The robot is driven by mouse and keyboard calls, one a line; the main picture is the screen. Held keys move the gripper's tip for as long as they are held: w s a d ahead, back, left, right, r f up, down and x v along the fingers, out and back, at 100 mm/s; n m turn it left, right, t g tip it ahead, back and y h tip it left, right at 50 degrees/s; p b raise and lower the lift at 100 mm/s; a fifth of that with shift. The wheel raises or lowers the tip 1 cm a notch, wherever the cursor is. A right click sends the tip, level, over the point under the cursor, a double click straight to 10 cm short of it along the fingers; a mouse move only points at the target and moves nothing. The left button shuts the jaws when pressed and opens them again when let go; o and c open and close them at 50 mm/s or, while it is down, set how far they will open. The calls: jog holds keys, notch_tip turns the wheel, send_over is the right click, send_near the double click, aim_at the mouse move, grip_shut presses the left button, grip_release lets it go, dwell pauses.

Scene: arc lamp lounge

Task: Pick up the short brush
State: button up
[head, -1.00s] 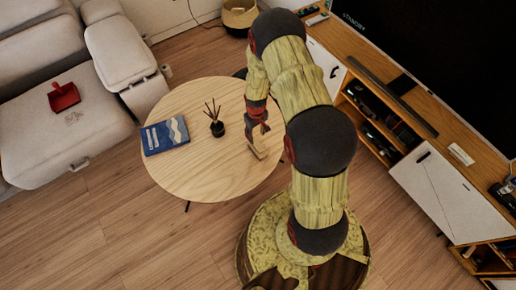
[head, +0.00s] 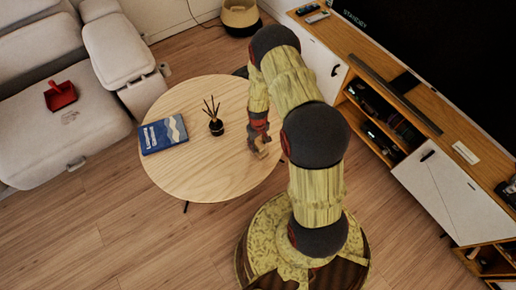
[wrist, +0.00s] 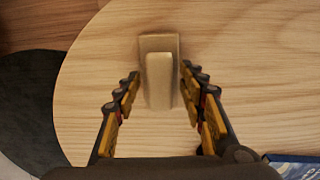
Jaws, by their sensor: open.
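The short brush (wrist: 160,80) is a pale beige piece with a raised narrow part on a wider end. It stands on the round wooden table, near the table's right edge in the head view, where it is small and partly hidden by my gripper (head: 259,142). In the wrist view my gripper (wrist: 160,74) is open, with one finger on each side of the brush. Gaps show between the brush and both fingers. I cannot tell how far the fingertips are above the tabletop.
The round table (head: 215,180) also holds a blue book (head: 163,135) and a dark reed diffuser (head: 216,127), both left of my gripper. A red dustpan (head: 60,96) lies on the sofa (head: 95,135). A TV cabinet (head: 440,190) stands to the right.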

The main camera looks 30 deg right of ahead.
aim_at(258, 143)
jog(key=shift+c, duration=0.9)
grip_shut()
jog(key=shift+r, duration=0.1)
jog(key=shift+r+p, duration=0.35)
jog(key=shift+r, duration=0.2)
notch_tip(258, 143, up, 2)
jog(key=shift+w+r+p, duration=0.1)
jog(key=shift+r+p, duration=0.15)
jog(key=shift+p, duration=0.5)
jog(key=a+r+p, duration=0.4)
jog(key=a+r, duration=0.5)
jog(key=a, duration=0.5)
jog(key=shift+w+r, duration=0.15)
jog(key=shift+w, duration=0.05)
